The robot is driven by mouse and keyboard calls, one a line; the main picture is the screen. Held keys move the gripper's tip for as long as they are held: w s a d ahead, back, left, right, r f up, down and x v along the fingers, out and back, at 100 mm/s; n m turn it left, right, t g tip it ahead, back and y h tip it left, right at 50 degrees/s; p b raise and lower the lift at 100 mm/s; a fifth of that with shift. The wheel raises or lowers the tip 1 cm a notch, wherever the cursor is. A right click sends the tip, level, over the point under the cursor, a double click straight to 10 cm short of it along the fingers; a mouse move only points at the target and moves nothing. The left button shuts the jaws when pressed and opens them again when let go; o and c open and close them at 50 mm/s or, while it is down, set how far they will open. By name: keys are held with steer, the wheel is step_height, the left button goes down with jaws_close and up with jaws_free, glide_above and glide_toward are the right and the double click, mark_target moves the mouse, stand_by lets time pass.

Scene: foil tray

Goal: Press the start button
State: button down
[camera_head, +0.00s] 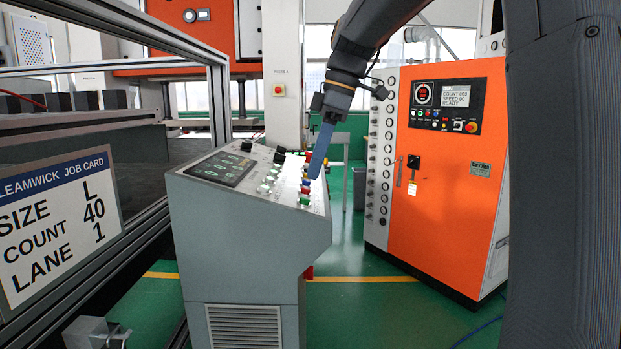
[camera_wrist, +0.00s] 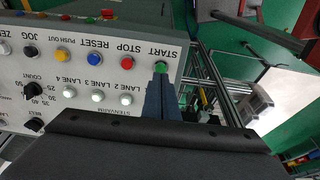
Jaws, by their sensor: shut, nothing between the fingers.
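The start button (camera_wrist: 161,67) is a small green button beside the word START on the sloping grey console (camera_head: 250,235). In the head view the green button (camera_head: 304,201) is at the right edge of the panel. My gripper (camera_head: 313,177) has blue fingers, shut and empty, pointing down at this row of buttons. In the wrist view the fingertips (camera_wrist: 160,82) appear just beside the green button. I cannot tell how high above the panel they are; in the head view they look apart from the green button. The red STOP button (camera_wrist: 127,62) is next to it.
Blue RESET (camera_wrist: 95,60) and yellow PUSH OUT (camera_wrist: 62,56) buttons continue the row, with white lane buttons (camera_wrist: 97,96) and knobs nearby. A job card (camera_head: 55,215) reads size L, count 40, lane 1. An orange cabinet (camera_head: 450,190) with a READY display stands right.

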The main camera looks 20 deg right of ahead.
mark_target(306, 199)
steer(key=shift+p+x, duration=0.65)
steer(key=shift+x, duration=1.6)
steer(key=shift+a+f+b, duration=0.15)
steer(key=shift+f+b, duration=0.25)
steer(key=shift+f, duration=0.25)
steer(key=shift+s+f, duration=0.15)
steer(key=shift+f, duration=0.25)
steer(key=shift+r+p, duration=0.3)
steer(key=shift+r, duration=0.2)
steer(key=w+v, duration=0.1)
steer(key=v, duration=1.3)
steer(key=shift+s+r, duration=0.25)
steer(key=shift+s, duration=0.15)
